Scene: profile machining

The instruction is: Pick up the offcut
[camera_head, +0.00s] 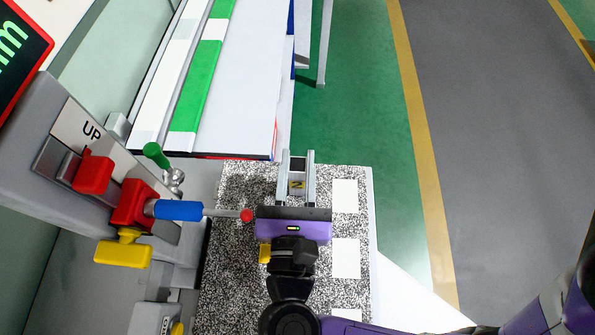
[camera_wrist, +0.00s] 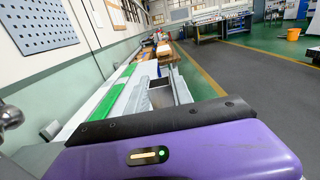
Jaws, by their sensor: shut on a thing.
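The offcut (camera_head: 297,166) is a short, silvery piece with a dark top part, seen between the two fingers of my gripper (camera_head: 297,160). My gripper is shut on it, and the fingers lie along its left and right sides. A small yellow mark shows at its near end. In the wrist view the offcut (camera_wrist: 161,97) also shows between the fingers, beyond the purple gripper body. Its underside is hidden, so I cannot tell whether it touches the surface below.
A speckled surface (camera_head: 235,190) with white patches lies under my gripper. At left stands a grey machine with a red-and-blue lever (camera_head: 180,210) whose red tip is close to my gripper body. A long bench with white and green profiles (camera_head: 205,75) is ahead. Green floor is clear at right.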

